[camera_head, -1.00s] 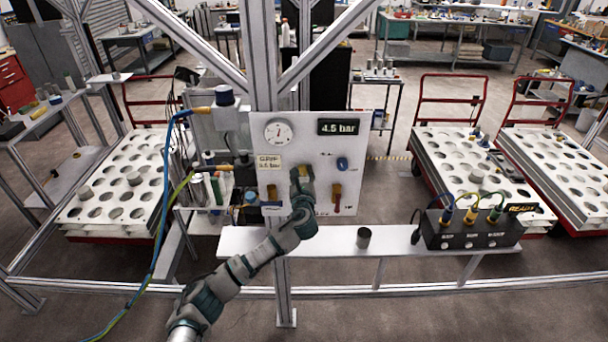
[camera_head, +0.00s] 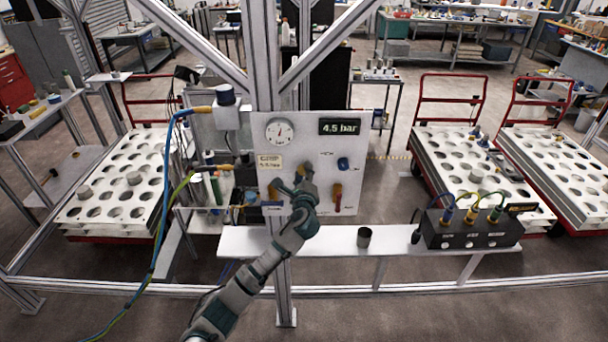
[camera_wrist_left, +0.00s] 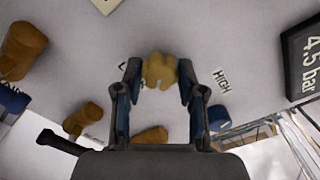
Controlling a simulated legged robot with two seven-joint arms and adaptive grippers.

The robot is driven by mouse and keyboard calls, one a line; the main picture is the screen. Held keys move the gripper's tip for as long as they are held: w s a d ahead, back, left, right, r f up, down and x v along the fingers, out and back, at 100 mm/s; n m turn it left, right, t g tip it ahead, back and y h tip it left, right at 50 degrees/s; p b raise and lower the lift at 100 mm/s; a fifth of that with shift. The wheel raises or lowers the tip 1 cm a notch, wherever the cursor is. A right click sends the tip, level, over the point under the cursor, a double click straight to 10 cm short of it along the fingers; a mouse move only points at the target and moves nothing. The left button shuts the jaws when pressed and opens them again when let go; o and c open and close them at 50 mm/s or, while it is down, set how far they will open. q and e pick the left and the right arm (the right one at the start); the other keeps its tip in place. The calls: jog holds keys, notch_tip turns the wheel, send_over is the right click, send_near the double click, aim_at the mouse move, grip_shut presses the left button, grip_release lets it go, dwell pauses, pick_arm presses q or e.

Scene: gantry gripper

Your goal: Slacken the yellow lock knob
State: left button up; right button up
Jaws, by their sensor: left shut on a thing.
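A yellow lobed knob (camera_head: 307,167) is on the white panel (camera_head: 370,130), between the gauge side and a blue knob (camera_head: 343,163). My left gripper (camera_head: 303,181) reaches up to it from below and partly covers it in the head view. In the left wrist view the yellow knob (camera_wrist_left: 159,70) sits between the two fingertips of my left gripper (camera_wrist_left: 158,82), which is shut on it. A "HIGH" label (camera_wrist_left: 222,80) is beside it there. I cannot read any lock marking on the knob. My right gripper is not in view.
The panel also carries a round gauge (camera_head: 280,131), a "4.5 bar" display (camera_head: 339,127) and an orange-red handle (camera_head: 337,197). A narrow shelf (camera_head: 400,240) below holds a dark cup (camera_head: 364,237) and a black box with cables (camera_head: 470,233). A frame post (camera_head: 285,300) stands close by.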

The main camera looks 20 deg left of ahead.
pick_arm(q)
jog(key=n, duration=0.3)
jog(key=shift+f+n+b, duration=0.35)
jog(key=shift+n, duration=0.05)
jog(key=n, duration=0.3)
jog(key=shift+n+b, duration=0.3)
jog(key=shift+b, duration=0.1)
jog(key=n+b, duration=0.1)
jog(key=n, duration=0.2)
jog(key=shift+f+n, duration=0.1)
jog(key=shift+n, duration=0.3)
jog(key=n+b, duration=0.1)
jog(key=n, duration=0.2)
jog(key=shift+n, duration=0.3)
jog(key=n, duration=0.3)
jog(key=shift+n+b, duration=0.3)
jog(key=shift+b, duration=0.05)
jog(key=n, duration=0.3)
jog(key=shift+n+b, duration=0.3)
jog(key=n, duration=0.5)
jog(key=shift+n, duration=0.4)
